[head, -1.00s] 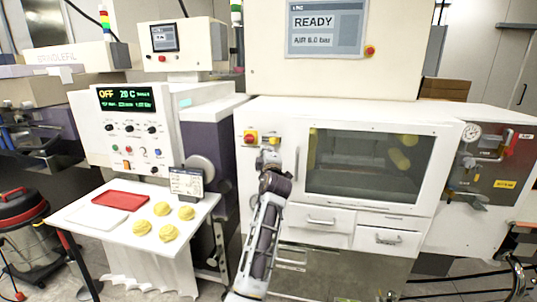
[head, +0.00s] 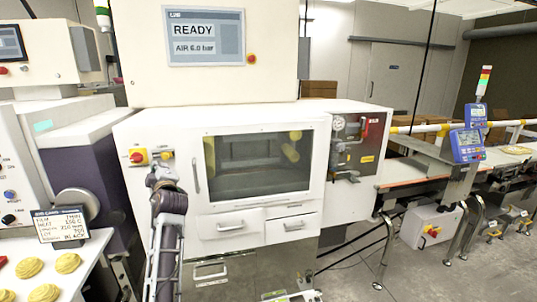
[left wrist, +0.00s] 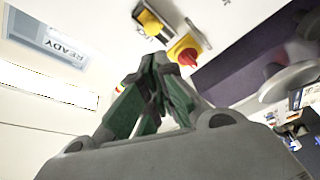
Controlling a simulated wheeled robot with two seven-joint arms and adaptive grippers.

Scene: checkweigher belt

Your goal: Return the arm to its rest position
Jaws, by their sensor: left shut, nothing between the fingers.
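My left gripper (head: 157,172) stands up in front of the white cabinet (head: 225,222), just below a red and yellow rotary switch (head: 138,156). In the left wrist view its dark green fingers (left wrist: 160,66) come together at the tips with nothing between them. The red knob (left wrist: 187,54) of the switch and a yellow switch (left wrist: 149,22) show just beyond the fingertips. I cannot tell whether the fingers touch the panel. My right gripper is not seen.
A table at the left holds yellow rounds (head: 67,263) and a small sign (head: 61,226). The cabinet has a dark window (head: 255,165) and drawers (head: 232,226). A belt line (head: 420,170) with a blue display (head: 467,145) runs at the right. Floor between is clear.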

